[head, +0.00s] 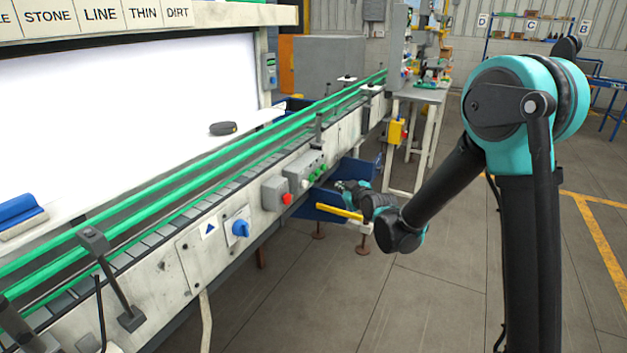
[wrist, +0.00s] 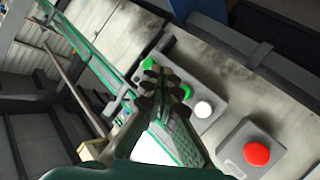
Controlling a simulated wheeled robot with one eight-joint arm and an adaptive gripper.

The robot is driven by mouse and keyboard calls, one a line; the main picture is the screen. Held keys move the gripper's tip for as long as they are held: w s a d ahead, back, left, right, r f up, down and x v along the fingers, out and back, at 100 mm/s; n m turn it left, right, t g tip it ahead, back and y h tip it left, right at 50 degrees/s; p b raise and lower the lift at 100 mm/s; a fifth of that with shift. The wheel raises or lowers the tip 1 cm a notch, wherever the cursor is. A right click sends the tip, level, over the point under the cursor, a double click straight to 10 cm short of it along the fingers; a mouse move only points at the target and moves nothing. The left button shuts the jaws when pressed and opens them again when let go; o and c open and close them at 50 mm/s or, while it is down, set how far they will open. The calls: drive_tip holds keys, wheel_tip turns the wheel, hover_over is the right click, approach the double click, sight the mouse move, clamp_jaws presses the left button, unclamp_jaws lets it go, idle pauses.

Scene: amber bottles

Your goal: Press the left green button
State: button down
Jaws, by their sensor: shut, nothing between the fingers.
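A grey control box (head: 299,176) on the conveyor's side carries a white button (head: 305,184) and two green buttons. The left green button (head: 313,176) is beside the white one, and the right green button (head: 322,168) is farther along. In the wrist view the left green button (wrist: 186,92) shows partly behind my fingers, near the white button (wrist: 202,109). The other green button (wrist: 149,64) shows beyond the fingertips. My gripper (head: 341,185) is shut and empty, pointing at the box from the right. In the wrist view my gripper (wrist: 151,72) overlaps the box; contact cannot be told.
A separate box with a red button (head: 287,198) is just left of the control box. A blue rotary switch (head: 238,228) is farther left. Green rails (head: 180,175) run above the panel. A yellow bar (head: 340,211) is below my gripper. Open floor (head: 310,290) lies in front.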

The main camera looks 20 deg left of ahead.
sight(311, 178)
drive_tip(key=a, duration=0.7)
drive_tip(key=shift+w, duration=0.25)
drive_tip(key=shift+a, duration=0.2)
idle(1.0)
drive_tip(key=shift+a, duration=0.35)
